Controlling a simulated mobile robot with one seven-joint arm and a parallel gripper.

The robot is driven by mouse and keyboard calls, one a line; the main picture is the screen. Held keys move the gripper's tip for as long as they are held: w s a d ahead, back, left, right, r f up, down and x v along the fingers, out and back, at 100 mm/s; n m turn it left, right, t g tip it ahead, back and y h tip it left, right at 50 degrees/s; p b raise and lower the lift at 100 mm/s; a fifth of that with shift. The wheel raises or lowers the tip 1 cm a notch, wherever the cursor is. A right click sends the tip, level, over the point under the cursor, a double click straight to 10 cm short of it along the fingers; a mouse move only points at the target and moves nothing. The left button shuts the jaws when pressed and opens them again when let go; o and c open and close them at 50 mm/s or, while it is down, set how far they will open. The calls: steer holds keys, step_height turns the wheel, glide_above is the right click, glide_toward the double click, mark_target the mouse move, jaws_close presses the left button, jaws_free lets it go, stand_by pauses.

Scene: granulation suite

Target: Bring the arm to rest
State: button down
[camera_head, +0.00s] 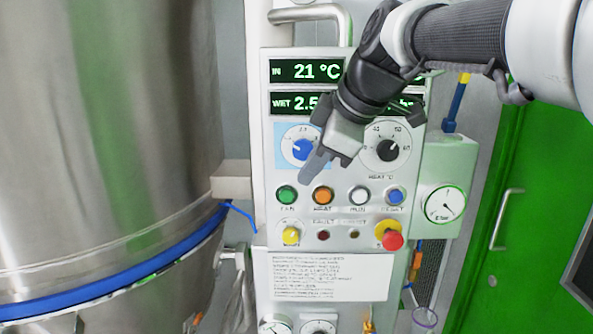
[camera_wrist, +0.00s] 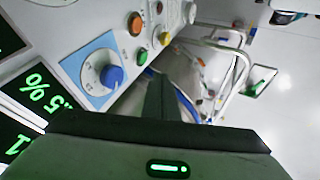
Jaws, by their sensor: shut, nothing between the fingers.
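My gripper (camera_head: 318,167) is in front of the control panel (camera_head: 264,235) in the head view, with its fingers pointing down and left. The fingers are together and hold nothing. They appear just right of the blue knob (camera_head: 302,149) and above the green and orange buttons. I cannot tell whether the fingertips touch the panel. In the wrist view the shut fingers (camera_wrist: 159,100) show beside the blue knob (camera_wrist: 111,76). My arm comes in from the upper right and hides part of the displays.
A green button (camera_head: 287,195), orange button (camera_head: 322,195), blue button (camera_head: 395,195) and red emergency knob (camera_head: 392,240) sit on the panel. A large steel vessel (camera_head: 110,130) stands left. A pressure gauge (camera_head: 444,204) and green door (camera_head: 530,170) are right.

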steer(key=s+d+f+m+h, duration=0.2)
steer(key=s+d+f+m, duration=0.4)
steer(key=s+f+m, duration=0.3)
steer(key=s+d+f+m+h, duration=0.2)
steer(key=s+d+f+m, duration=0.5)
steer(key=s, duration=0.4)
step_height(320, 180, up, 12)
steer(key=a+p, duration=0.1)
steer(key=p, duration=1.1)
steer(key=shift+w+a+r, duration=0.25)
steer(key=shift+a, duration=0.1)
